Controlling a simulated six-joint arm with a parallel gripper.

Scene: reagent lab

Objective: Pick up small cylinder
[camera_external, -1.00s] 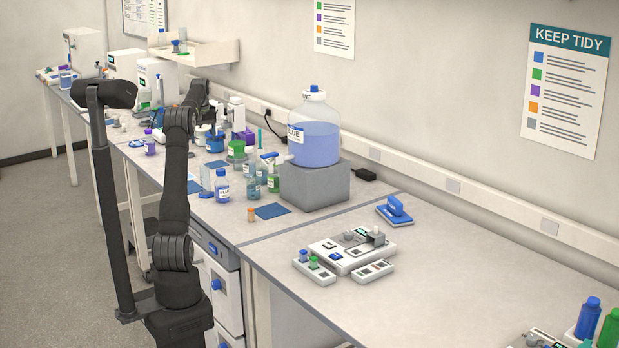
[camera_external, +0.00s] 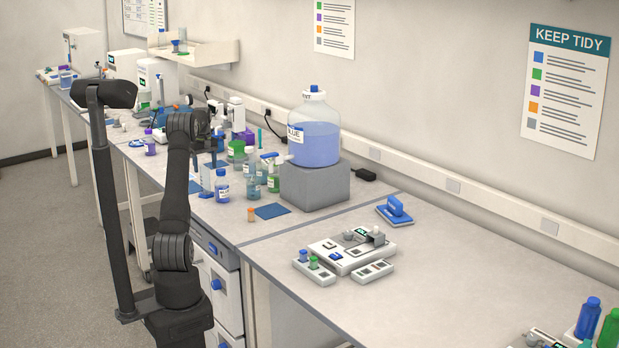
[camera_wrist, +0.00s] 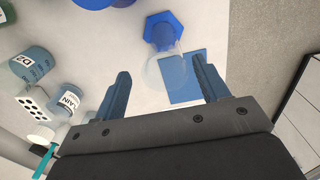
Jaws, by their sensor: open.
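The small cylinder (camera_wrist: 163,32) is clear with a blue hexagonal base. In the wrist view it stands just ahead of my gripper, its clear round top showing between the fingertips and closer to the right finger. In the external view the cylinder (camera_external: 207,180) stands near the bench's front edge, partly covered by my gripper. My gripper (camera_wrist: 160,67) is open and empty, with one blue-grey finger on each side. In the external view my gripper (camera_external: 208,158) points down over the cylinder. I cannot tell how far the fingers are above its rim.
A blue mat (camera_wrist: 187,76) lies beside the cylinder. Labelled bottles (camera_wrist: 68,100) stand to the left in the wrist view. A large blue-liquid carboy (camera_external: 314,145) sits farther right.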

